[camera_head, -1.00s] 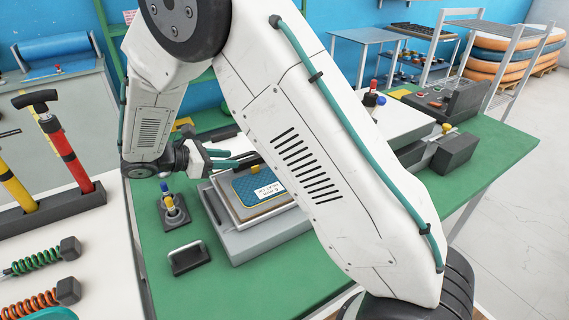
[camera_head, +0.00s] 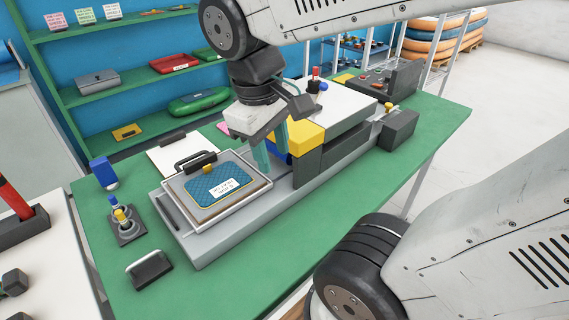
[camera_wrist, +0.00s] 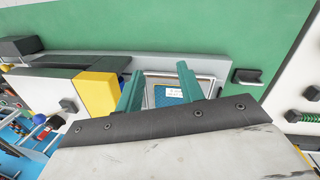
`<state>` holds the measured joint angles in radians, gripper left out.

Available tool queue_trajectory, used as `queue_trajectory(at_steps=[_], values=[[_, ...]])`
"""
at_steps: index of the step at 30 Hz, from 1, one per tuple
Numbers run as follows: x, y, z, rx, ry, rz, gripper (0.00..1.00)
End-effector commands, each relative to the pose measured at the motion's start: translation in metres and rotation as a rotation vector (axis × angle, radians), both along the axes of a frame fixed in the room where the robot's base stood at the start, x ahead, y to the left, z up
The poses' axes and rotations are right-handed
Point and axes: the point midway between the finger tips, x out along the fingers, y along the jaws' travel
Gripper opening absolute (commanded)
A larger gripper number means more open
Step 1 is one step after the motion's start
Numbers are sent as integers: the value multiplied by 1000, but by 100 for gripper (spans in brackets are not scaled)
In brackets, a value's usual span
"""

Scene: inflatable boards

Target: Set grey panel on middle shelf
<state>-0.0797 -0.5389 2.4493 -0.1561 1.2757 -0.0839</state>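A flat grey panel with a dark handle (camera_head: 97,79) lies on the middle board of the green shelf unit (camera_head: 120,86), left of a red one. My gripper (camera_head: 270,157) points down over the bench machine, its teal fingers beside the yellow block. In the wrist view the two fingers (camera_wrist: 158,84) stand apart with nothing between them; my gripper is open and empty. Past the fingertips a blue panel with a white label (camera_head: 214,186) lies in a metal-framed tray (camera_head: 172,186); it also shows in the wrist view (camera_wrist: 168,96).
A red panel (camera_head: 174,63) lies on the same shelf board. A green one (camera_head: 198,102) and a yellow piece (camera_head: 127,132) are on the board below. The machine's yellow block (camera_head: 301,134) is close to my fingers. The green bench front (camera_head: 250,275) is clear.

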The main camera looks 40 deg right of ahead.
Motion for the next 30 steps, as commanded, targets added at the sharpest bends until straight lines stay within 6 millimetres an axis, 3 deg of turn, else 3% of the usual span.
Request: queue_trajectory(at_steps=[1,6,7,9,17,23,30], values=[[-13,2,0,38,-45,-52,38],[-37,10,-3,129,-133,-171,38],[-39,10,-3,138,-142,-182,38],[-42,11,-4,153,-156,-200,27],[-38,8,-15,151,-104,-231,27],[5,5,-26,173,19,-319,27],[88,0,-46,239,115,-624,27]])
